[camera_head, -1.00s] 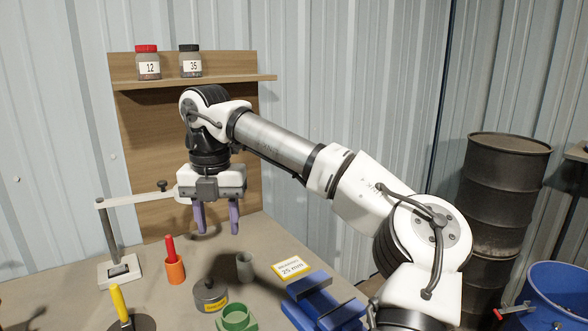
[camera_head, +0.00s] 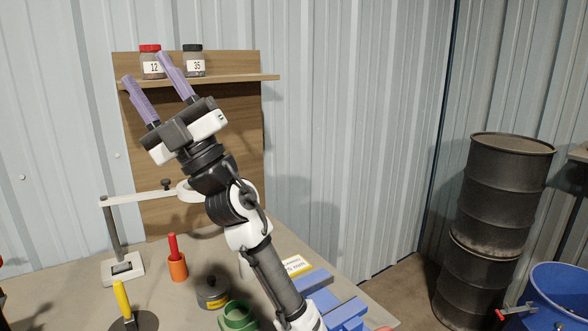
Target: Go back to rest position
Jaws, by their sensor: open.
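My gripper (camera_head: 160,92) is in the left half of the view, raised above the table with its two purple fingers pointing up and to the left. The fingers are spread apart with nothing between them. In the picture the fingertips overlap the shelf and the jar labelled 12. I cannot tell how far in front of them they are. My arm rises from the bottom of the view and covers part of the table and of the backboard.
Two jars, one red-lidded (camera_head: 153,67) and one black-lidded (camera_head: 194,66), stand on the shelf (camera_head: 245,78). The table holds a white stand (camera_head: 122,268), an orange cup (camera_head: 178,268), a dark round pot (camera_head: 212,292), a green ring (camera_head: 238,316) and blue blocks (camera_head: 345,312). Black drums (camera_head: 500,195) and a blue barrel (camera_head: 560,285) are right.

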